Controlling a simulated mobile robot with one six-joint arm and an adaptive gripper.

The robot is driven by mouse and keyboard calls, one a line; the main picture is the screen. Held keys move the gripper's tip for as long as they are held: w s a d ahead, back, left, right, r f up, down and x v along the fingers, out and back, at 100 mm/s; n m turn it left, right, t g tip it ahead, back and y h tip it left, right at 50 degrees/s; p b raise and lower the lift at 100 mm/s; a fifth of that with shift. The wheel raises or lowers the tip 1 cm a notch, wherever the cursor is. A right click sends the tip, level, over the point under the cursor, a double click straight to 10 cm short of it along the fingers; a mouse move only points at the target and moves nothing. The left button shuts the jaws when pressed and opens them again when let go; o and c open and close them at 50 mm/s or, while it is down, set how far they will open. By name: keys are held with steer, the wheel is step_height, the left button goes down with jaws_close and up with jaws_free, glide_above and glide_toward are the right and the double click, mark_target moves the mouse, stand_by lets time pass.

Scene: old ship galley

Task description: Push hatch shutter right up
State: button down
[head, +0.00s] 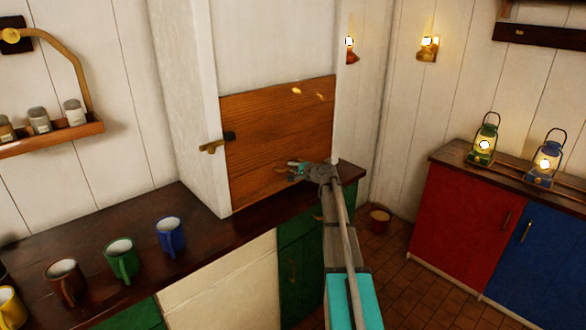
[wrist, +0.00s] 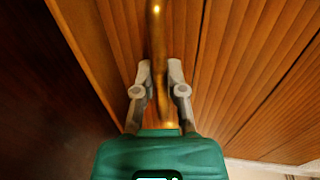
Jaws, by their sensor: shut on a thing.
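The hatch shutter (head: 262,125) is a brown wooden panel of horizontal planks in the white wall box. It fills the opening down to about the dark counter. My gripper (head: 298,171) is at the lower right part of the shutter. In the wrist view my gripper (wrist: 159,85) has its two grey fingers closed around a brass bar handle (wrist: 157,40) that stands in front of the planks. The handle is mostly hidden by the gripper in the head view.
A brass latch (head: 212,146) with a dark fitting sits at the shutter's left edge. A blue mug (head: 171,236), a green mug (head: 121,260) and others stand on the counter (head: 205,240) to the left. A red cabinet (head: 462,225) stands at right.

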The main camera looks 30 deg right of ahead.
mark_target(286, 94)
steer(key=shift+r, duration=0.15)
step_height(286, 94, up, 28)
steer(key=p, duration=2.8)
steer(key=shift+r+p, duration=0.2)
steer(key=shift+p, duration=0.15)
steer(key=shift+w+d, duration=0.1)
steer(key=shift+w, duration=0.05)
steer(key=c, duration=0.8)
jaws_free()
steer(key=shift+r, duration=0.15)
steer(key=shift+o, duration=0.6)
steer(key=shift+f, duration=0.2)
